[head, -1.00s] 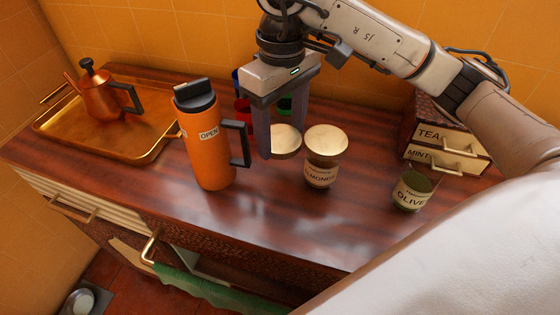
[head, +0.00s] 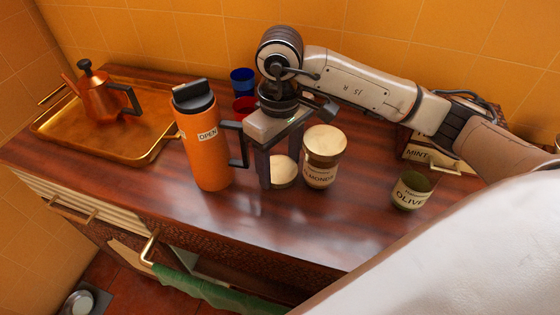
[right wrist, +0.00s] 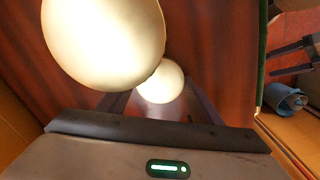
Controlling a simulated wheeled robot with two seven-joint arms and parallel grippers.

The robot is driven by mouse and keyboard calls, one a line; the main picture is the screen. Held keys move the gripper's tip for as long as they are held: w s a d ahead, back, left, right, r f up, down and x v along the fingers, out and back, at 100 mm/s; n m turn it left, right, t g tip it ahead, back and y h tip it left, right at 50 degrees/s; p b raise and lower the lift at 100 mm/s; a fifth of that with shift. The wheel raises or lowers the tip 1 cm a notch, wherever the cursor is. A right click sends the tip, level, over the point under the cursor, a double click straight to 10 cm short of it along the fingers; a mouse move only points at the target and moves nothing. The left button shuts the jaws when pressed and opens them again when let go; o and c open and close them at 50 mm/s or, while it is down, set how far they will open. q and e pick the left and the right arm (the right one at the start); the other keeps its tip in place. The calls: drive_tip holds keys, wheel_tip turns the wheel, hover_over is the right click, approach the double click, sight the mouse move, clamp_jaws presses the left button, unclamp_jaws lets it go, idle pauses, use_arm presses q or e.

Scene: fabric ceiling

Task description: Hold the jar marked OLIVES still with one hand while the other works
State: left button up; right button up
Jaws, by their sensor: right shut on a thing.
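The jar marked OLIVES (head: 412,190) stands upright on the right part of the counter. Its top shows no lid and its inside looks green. In the right wrist view the lid (right wrist: 160,82) shows between the fingers. No gripper is at the OLIVES jar. My left gripper is not in view.
The jar marked ALMONDS (head: 320,172), gold lid on, stands just right of the held lid. An orange OPEN flask (head: 203,150) stands close on the left. Blue (head: 242,78) and red cups are behind. A brass tray (head: 60,128) with a copper pot and the MINT drawer box (head: 418,152) flank them.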

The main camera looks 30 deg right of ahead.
sight(280, 169)
drive_tip(key=o, duration=1.2)
drive_tip(key=shift+f, duration=0.1)
wheel_tip(280, 169, up, 12)
drive_tip(key=shift+r+p, duration=0.2)
drive_tip(key=shift+p, duration=0.1)
